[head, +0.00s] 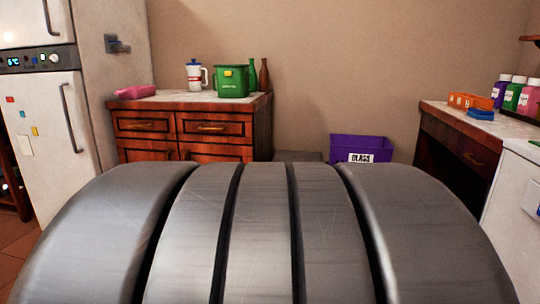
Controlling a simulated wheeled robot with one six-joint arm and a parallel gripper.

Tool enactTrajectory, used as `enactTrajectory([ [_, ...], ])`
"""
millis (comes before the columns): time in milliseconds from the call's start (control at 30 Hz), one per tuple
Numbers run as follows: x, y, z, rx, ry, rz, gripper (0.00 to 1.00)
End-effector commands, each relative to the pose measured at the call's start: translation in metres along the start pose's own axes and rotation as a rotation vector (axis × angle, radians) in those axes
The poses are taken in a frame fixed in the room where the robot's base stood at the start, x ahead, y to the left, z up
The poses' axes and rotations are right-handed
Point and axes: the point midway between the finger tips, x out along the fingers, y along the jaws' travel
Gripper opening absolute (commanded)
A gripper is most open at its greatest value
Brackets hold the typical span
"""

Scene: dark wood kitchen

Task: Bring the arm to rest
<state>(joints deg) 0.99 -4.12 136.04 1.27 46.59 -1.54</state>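A large grey ribbed metal body, which looks like part of my own arm or base, fills the lower middle of the head view. My gripper is not in view, so what it does or holds cannot be seen. The floor and anything low in front of me are mostly hidden behind the grey part.
A white fridge (55,120) stands left. A wooden cabinet (190,130) bears a green bin (231,81), bottles (264,76), a white jug (194,75) and a pink item (135,92). A purple "GLASS" crate (345,148) sits by the wall. A counter (455,112) is right.

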Motion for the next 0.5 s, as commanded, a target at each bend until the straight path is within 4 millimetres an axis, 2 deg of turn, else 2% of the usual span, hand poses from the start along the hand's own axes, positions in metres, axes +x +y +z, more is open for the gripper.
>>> enactTrajectory([
  [500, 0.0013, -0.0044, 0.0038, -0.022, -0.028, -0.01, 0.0],
])
